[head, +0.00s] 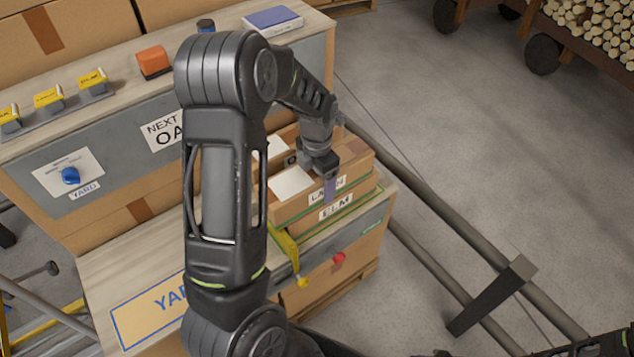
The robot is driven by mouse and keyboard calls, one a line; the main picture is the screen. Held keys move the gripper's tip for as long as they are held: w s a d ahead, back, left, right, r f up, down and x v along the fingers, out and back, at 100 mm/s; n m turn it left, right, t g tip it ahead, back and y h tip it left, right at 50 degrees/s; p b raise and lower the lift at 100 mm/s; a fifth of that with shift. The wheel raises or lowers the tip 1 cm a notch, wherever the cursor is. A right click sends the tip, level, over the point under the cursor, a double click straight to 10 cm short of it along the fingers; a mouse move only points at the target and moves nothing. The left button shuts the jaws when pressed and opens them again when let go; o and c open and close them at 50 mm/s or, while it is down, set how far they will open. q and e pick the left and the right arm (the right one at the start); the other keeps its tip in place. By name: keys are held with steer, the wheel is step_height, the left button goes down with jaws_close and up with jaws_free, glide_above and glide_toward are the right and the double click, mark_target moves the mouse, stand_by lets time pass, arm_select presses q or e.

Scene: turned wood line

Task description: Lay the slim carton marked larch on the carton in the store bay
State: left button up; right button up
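The larch carton (289,204), slim and brown with a white label on its front, lies flat on top of the elm carton (312,226) in the bay at the bench's right end. I see no clear gap between the two. My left gripper (326,180) is over the larch carton, pointing down. One finger hangs in front of the larch label and covers part of it. The other finger is hidden, so I cannot tell whether the gripper is closed on the carton. My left arm hides part of the bay. My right gripper is not in view.
Another brown carton (289,135) stands behind the larch one. A yellow strap (285,245) and a red knob (339,258) are at the bay's front. An orange block (153,61) and a blue box (272,19) sit on the upper shelf. Floor rails run at right.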

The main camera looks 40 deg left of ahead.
arm_select(q)
steer(key=shift+f, duration=0.3)
steer(key=shift+f, duration=0.15)
steer(key=o, duration=1.8)
steer(key=shift+r, duration=0.2)
step_height(320, 180, up, 12)
steer(key=shift+f, duration=0.1)
